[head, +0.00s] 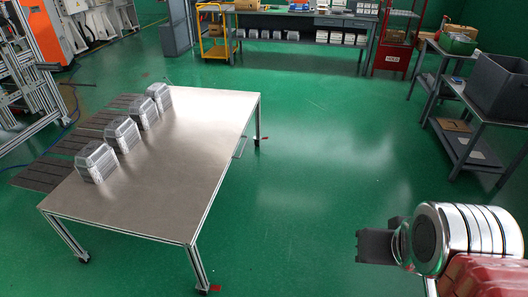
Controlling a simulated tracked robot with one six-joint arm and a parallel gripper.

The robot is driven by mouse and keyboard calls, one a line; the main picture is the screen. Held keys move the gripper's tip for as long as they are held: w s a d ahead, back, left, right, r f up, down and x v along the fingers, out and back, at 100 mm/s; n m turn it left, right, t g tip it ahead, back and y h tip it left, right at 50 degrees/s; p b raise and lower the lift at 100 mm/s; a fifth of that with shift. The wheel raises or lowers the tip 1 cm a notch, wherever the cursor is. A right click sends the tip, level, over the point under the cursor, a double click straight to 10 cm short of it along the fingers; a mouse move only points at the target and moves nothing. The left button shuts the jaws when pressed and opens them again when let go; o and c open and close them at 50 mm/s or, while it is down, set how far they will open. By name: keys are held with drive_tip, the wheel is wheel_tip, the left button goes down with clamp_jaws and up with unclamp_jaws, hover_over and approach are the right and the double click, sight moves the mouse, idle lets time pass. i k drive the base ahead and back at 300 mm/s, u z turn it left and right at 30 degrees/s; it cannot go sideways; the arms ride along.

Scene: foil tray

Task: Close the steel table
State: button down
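My gripper (376,246) is at the lower right, over the green floor. It is well to the right of the table and touches nothing that I can see. Only a dark block at its end shows, so its fingers cannot be made out.
Clear green floor (300,190) lies between the table and my arm. Dark slatted mats (50,175) lie left of the table. A long workbench (300,20), a yellow cart (214,35) and a red cabinet (396,45) stand at the back. Grey side tables with a bin (497,88) stand at right.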

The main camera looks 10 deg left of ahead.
sight(164, 190)
drive_tip(key=z, duration=0.1)
drive_tip(key=k, duration=0.35)
drive_tip(key=i, duration=1.9)
drive_tip(key=u, duration=0.65)
drive_tip(key=i, duration=0.65)
drive_tip(key=u, duration=1.15)
drive_tip(key=i, duration=0.9)
drive_tip(key=u, duration=0.55)
